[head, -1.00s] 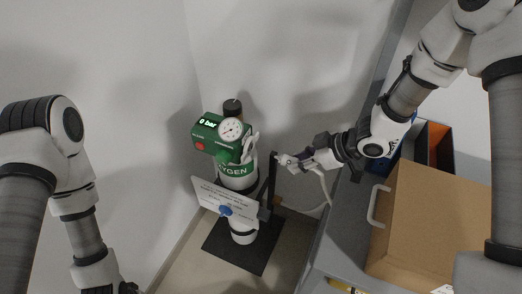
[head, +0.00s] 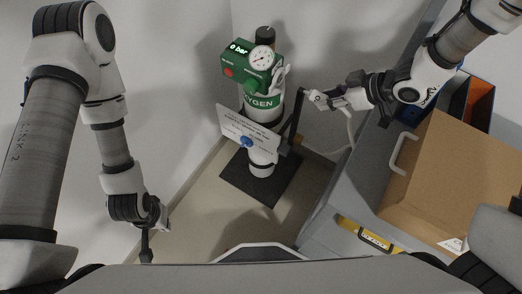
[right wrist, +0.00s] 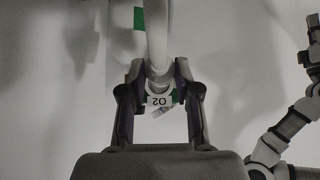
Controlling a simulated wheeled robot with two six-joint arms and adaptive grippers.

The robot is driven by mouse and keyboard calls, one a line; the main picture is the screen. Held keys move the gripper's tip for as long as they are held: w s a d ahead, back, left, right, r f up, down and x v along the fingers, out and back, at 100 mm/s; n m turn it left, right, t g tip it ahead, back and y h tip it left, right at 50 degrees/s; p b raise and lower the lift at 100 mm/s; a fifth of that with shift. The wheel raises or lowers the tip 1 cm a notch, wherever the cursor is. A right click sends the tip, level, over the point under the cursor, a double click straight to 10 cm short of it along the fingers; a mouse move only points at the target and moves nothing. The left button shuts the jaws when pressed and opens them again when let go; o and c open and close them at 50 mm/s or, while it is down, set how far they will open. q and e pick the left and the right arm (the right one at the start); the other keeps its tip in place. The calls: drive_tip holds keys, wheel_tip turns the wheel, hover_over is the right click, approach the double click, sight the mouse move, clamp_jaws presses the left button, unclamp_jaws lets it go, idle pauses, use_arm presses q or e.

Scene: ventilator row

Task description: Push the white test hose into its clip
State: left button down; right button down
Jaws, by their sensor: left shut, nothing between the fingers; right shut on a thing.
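My right gripper (head: 316,99) is shut on the end of the white hose (head: 350,128), beside the top of a dark upright post (head: 297,112). The hose hangs down from the gripper in a curve. In the right wrist view the white hose (right wrist: 157,40) runs up from between the fingers (right wrist: 158,88), with an "O2" tag (right wrist: 159,100) at its held end. I cannot make out the clip clearly. My left gripper (head: 146,255) is shut and empty, low at the left, far from the hose.
A green and white oxygen cylinder (head: 262,102) with a gauge (head: 262,58) and a "0 bar" display stands on a dark mat (head: 237,178). A white sign (head: 232,125) hangs in front. A grey counter (head: 350,195) with a cardboard box (head: 450,165) is at right.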

drive_tip(key=shift+r, duration=0.1)
idle(0.4)
drive_tip(key=f+b, duration=0.1)
drive_tip(key=d+f+b, duration=0.1)
drive_tip(key=f+b, duration=0.1)
drive_tip(key=shift+f, duration=0.15)
drive_tip(key=w+d+r+m+t+h+p, duration=0.1)
drive_tip(key=w+r+m+t+h+p, duration=0.2)
drive_tip(key=r+m+h, duration=0.3)
drive_tip(key=w+m+h+p, duration=0.1)
drive_tip(key=m, duration=0.4)
drive_tip(key=shift+w+r+t+p, duration=0.15)
drive_tip(key=shift+w+t+p, duration=0.15)
drive_tip(key=shift+t, duration=0.1)
